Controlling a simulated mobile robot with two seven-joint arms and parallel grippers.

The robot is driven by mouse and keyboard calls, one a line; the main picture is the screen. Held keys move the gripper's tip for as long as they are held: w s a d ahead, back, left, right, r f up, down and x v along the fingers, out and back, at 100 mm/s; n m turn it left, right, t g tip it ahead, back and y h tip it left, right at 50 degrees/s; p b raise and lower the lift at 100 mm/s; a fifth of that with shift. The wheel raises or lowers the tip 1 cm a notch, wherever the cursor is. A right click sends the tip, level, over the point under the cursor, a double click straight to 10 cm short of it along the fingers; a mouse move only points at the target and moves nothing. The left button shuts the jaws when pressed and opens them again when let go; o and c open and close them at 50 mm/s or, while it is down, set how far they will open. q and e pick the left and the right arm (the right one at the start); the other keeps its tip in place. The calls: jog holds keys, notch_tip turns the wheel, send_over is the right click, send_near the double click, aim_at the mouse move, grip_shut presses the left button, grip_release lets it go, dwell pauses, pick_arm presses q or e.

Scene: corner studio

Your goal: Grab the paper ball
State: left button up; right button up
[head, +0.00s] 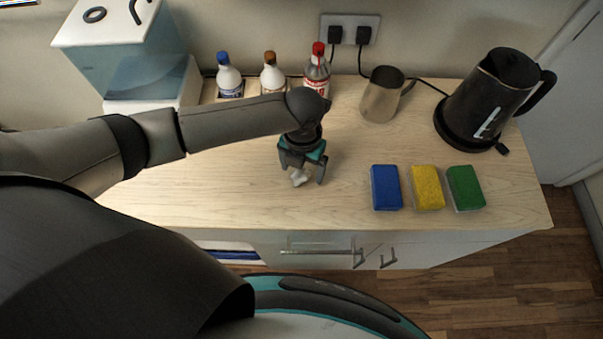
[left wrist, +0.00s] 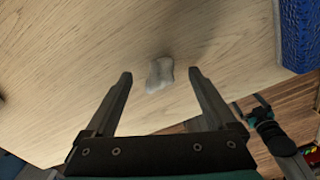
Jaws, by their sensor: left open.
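The paper ball (head: 298,178) is a small crumpled white lump on the wooden counter (head: 230,165). In the head view it shows just below my left gripper (head: 302,174), which points down at the counter from above. In the left wrist view the paper ball (left wrist: 160,74) lies between the two fingertips of the left gripper (left wrist: 160,76), slightly nearer the left one, with a gap on both sides. The left gripper is open and empty.
Blue (head: 386,187), yellow (head: 427,187) and green (head: 466,187) sponges lie to the right. A black kettle (head: 490,95), a metal jug (head: 382,95) and several bottles (head: 317,70) stand behind. A water tank (head: 130,60) is at back left. Counter between gripper and sponges is clear.

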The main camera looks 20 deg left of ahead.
pick_arm(q)
jog(key=shift+f, duration=0.8)
jog(key=shift+c, duration=0.3)
jog(key=c, duration=1.3)
jog(key=shift+c, duration=0.2)
jog(key=shift+r, duration=0.1)
